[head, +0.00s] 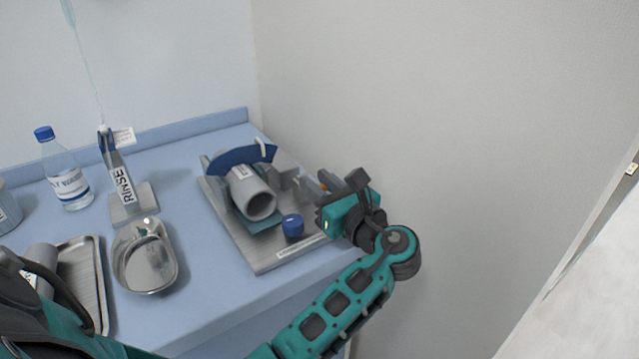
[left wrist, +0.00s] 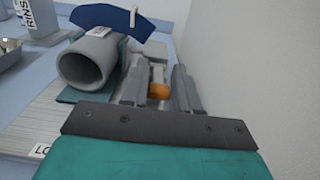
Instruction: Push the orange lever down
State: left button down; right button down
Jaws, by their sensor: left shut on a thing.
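The orange lever (left wrist: 159,91) shows between the two grey fingers of my left gripper (left wrist: 157,80) in the left wrist view. Its rounded orange end faces the camera; the rest is largely hidden. In the head view only a small orange bit (head: 324,186) shows beside my left gripper (head: 325,188), at the right side of the grey fixture board (head: 268,258). My left gripper is shut on the lever. My right gripper is not in view.
The board also carries a grey tube (head: 262,206) under a dark blue curved piece and a blue knob (head: 292,225). A metal kidney dish (head: 145,257), a RINSE stand (head: 121,185) and a bottle (head: 66,172) stand to the left. A wall is close on the right.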

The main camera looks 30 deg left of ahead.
pick_arm(q)
jog(key=shift+f+y, duration=0.3)
jog(key=shift+y, duration=0.2)
jog(key=shift+f, duration=0.1)
jog(key=shift+d, duration=0.1)
jog(key=c, duration=0.9)
grip_release()
